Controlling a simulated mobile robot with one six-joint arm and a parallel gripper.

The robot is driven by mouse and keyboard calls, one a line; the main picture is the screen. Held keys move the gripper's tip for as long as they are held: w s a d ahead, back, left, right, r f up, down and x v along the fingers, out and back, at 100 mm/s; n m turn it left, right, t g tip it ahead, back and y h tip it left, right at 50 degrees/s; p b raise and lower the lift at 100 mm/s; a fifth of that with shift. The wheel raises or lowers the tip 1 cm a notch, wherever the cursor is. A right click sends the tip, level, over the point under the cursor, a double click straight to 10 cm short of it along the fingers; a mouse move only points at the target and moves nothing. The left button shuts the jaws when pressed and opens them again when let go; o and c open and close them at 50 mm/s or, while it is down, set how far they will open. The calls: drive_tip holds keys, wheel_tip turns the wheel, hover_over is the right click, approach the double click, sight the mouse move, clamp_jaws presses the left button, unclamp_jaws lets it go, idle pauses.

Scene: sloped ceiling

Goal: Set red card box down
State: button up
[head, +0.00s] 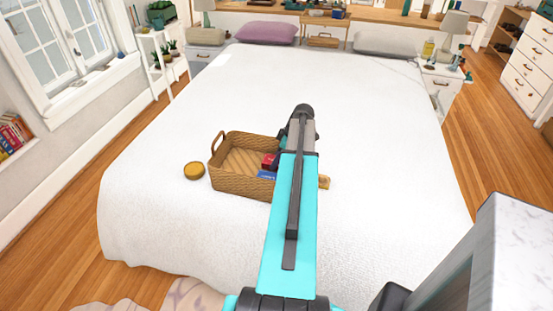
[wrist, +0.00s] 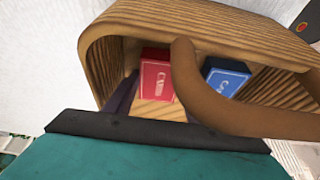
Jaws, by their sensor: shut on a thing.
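The red card box (wrist: 156,82) shows in the wrist view inside the wicker basket (wrist: 125,28), between the dark fingers of my gripper (wrist: 154,104). My gripper is shut on it. In the head view the red card box (head: 269,160) shows as a small patch at the right part of the basket (head: 228,184), beside my arm. A blue card box (wrist: 224,76) lies to its right in the wrist view, in the same basket. The basket's handle crosses in front of both boxes' edges. I cannot tell whether the red box touches the basket floor.
The basket stands on a white bed (head: 170,120) with wide clear room around it. A round yellow-brown item (head: 194,170) lies left of the basket. A purple pillow (head: 267,33) lies at the far end.

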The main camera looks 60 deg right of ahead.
drive_tip(key=shift+f, duration=0.2)
drive_tip(key=o, duration=1)
drive_tip(key=shift+r, duration=0.2)
drive_tip(key=shift+b+v, duration=1)
drive_tip(key=shift+v, duration=5)
drive_tip(key=shift+r, duration=0.1)
